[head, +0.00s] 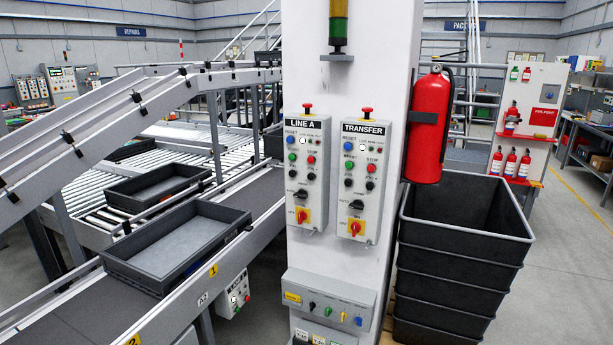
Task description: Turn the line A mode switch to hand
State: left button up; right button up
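The LINE A control box (308,168) is a pale grey panel mounted on the left part of the white column. Its mode switch appears to be the black rotary knob (299,194) low on the panel, below the push buttons and above a red rotary switch (302,215) on a yellow plate. The small print around the knob is too small to read for certain, so I cannot tell which mode it points to. Neither of my grippers is in view, and nothing covers the panel.
A similar TRANSFER box (362,180) hangs just right of it. A lower panel with coloured knobs (328,304) juts out below. A red fire extinguisher (427,125) and stacked dark bins (461,250) stand right. A conveyor with a grey tray (178,247) runs left.

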aim_at(301, 193)
jog(key=i+j+z, duration=0.1)
jog(key=z, duration=0.55)
jog(key=i+j+z, duration=0.4)
jog(key=j, duration=0.25)
jog(key=i+j+z, duration=0.15)
jog(key=j, duration=0.2)
